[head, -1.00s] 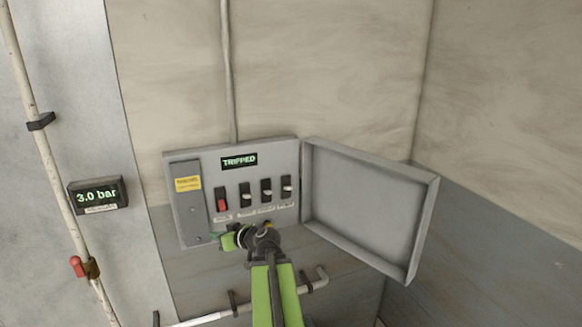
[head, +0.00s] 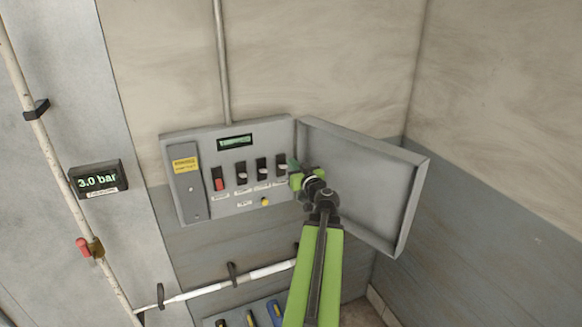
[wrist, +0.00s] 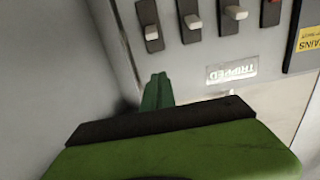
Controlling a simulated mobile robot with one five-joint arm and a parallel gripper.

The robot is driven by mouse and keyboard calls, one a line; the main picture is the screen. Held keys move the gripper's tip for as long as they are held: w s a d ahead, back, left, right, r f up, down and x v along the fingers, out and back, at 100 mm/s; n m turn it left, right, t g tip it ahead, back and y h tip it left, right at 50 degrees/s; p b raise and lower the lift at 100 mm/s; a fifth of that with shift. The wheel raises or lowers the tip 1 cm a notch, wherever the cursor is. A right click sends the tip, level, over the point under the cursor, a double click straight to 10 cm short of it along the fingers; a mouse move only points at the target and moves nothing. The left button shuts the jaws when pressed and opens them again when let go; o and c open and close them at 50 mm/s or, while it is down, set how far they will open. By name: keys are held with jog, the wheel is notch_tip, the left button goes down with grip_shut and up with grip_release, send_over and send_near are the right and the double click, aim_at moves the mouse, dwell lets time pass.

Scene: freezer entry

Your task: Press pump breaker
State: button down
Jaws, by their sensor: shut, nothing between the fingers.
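The grey breaker panel (head: 205,150) hangs open on the wall, with a row of several switches. The leftmost switch is red (head: 219,184); the others, such as the rightmost switch (head: 281,163), have pale levers. Their labels are too small to read, so I cannot tell which is the pump breaker. My gripper (head: 295,168) is shut and empty, right of the rightmost switch near the door hinge. In the wrist view its tips (wrist: 157,92) show beside the panel face.
The open panel door (head: 365,190) stands to the right of my gripper. A yellow button (head: 265,201) sits below the switches. A pressure readout (head: 98,180) shows 3.0 bar at left. A white pipe (head: 215,284) and several coloured handles (head: 252,318) are below.

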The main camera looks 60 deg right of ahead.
send_over(283, 167)
jog(key=shift+d+f, duration=0.2)
jog(key=shift+d, duration=0.15)
jog(key=f+b, duration=0.2)
jog(key=s+a+f+b, duration=0.1)
jog(key=b, duration=0.1)
jog(key=shift+f, duration=0.3)
jog(key=shift+s+a, duration=0.1)
jog(key=shift+s, duration=0.15)
